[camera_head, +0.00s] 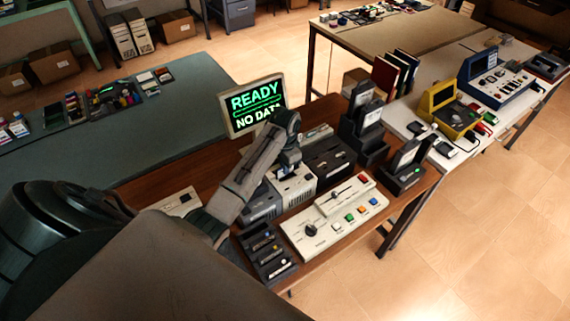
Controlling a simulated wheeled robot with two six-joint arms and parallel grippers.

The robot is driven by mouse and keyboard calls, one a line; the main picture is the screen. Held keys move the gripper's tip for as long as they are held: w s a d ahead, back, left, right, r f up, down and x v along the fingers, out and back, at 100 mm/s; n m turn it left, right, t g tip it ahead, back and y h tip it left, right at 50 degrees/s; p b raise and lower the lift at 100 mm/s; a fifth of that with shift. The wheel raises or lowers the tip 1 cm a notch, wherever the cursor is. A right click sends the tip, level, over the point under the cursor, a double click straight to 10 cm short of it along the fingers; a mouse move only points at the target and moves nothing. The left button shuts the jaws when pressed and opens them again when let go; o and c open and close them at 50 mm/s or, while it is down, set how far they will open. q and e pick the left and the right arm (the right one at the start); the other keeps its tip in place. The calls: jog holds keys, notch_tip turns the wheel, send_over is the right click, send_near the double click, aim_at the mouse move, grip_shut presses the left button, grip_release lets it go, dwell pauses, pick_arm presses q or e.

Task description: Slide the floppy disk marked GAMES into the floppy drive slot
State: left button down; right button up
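My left arm reaches in from the left, and its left gripper (287,166) points down over a beige box with a dark front opening (295,188), which looks like the floppy drive. A small bluish-white patch shows at the fingertips; I cannot tell whether it is a disk. The fingers are too small and shaded to show whether they are open or shut. A black rack (280,270) at the table's front left holds several small labelled items, perhaps floppy disks. No label reading GAMES is legible. My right gripper is not in view.
A monitor (252,103) behind reads "READY" and "NO DATA". A beige control panel (328,217) with a dial, slider and coloured buttons stands in front of the drive. Dark units (328,157) stand close to its right. Black stands (404,166) line the brown table's right side.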

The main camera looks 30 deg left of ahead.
pick_arm(q)
jog(key=shift+f, duration=0.75)
jog(key=c, duration=1.6)
grip_release()
notch_tip(320, 180, up, 3)
jog(key=shift+p, duration=0.85)
jog(key=shift+r, duration=2.55)
